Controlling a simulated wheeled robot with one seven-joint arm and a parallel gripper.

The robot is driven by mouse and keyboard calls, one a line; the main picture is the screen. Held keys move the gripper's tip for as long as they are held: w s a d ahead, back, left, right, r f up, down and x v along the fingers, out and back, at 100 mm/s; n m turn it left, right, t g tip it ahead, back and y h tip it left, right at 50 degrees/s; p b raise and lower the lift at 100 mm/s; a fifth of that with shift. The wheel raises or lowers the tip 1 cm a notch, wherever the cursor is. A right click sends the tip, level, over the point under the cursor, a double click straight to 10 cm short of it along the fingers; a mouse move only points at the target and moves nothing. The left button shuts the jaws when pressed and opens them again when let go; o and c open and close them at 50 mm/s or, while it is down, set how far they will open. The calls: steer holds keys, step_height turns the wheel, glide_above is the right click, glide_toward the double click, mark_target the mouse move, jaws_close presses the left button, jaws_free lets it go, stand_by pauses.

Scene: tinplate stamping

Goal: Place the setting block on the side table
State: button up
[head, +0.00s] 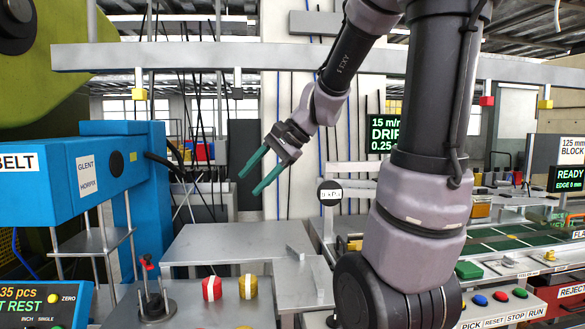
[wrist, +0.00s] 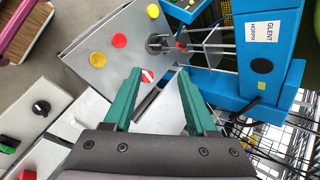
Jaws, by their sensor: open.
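My gripper (head: 251,184) is raised at the centre of the head view, with its two green fingers apart and nothing between them. The wrist view shows the open fingers (wrist: 157,72) over grey surfaces. No object can be clearly identified as the setting block. A "125 mm BLOCK" sign (head: 572,149) stands at the far right. A flat grey table top (head: 225,243) lies below my gripper; I cannot tell whether it is the side table.
A blue machine (head: 100,180) stands left. A green conveyor (head: 510,241) and a button panel (head: 500,310) are right. A grey rail (head: 220,57) crosses above.

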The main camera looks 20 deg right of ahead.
steer(key=s+d+r+n+t+h, duration=0.1)
steer(key=s+d+r+n+h, duration=0.1)
steer(key=s, duration=0.4)
steer(key=s+d+r+n+t+h, duration=0.1)
steer(key=s+d+n+h, duration=0.1)
steer(key=s+n+h, duration=0.1)
steer(key=s+n, duration=0.1)
steer(key=s, duration=0.1)
steer(key=shift+s+d+r+n+t, duration=0.25)
steer(key=shift+s+r+n+t, duration=0.05)
steer(key=shift+s+r, duration=0.05)
stand_by(0.5)
